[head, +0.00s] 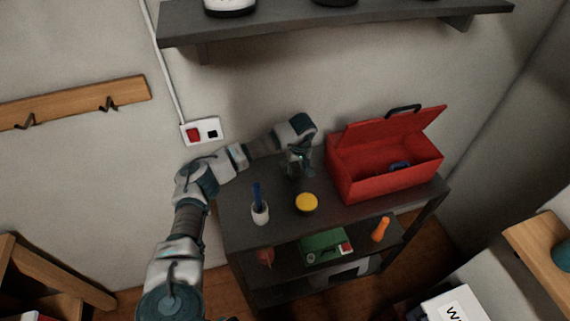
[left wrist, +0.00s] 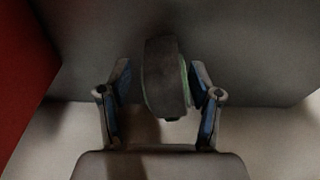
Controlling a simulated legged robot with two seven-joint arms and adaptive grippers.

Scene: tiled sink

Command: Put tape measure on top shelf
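In the left wrist view a dark grey, rounded object with a green edge, likely the tape measure (left wrist: 165,80), stands between the two fingers of my left gripper (left wrist: 162,92). The fingers are apart, one on each side. A gap shows on the left, and the right finger is close to it. In the head view my left gripper (head: 298,168) points down at the back of the dark shelf unit's top (head: 240,205), left of the red toolbox. The gripper mostly hides the tape measure there. My right gripper is not in view.
An open red toolbox (head: 385,178) stands at right on the unit. A yellow round item (head: 306,203) and a white cup (head: 260,214) with a blue item are in front. Lower shelves hold a green box (head: 325,246) and an orange item (head: 381,229). A wall shelf (head: 300,22) hangs above.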

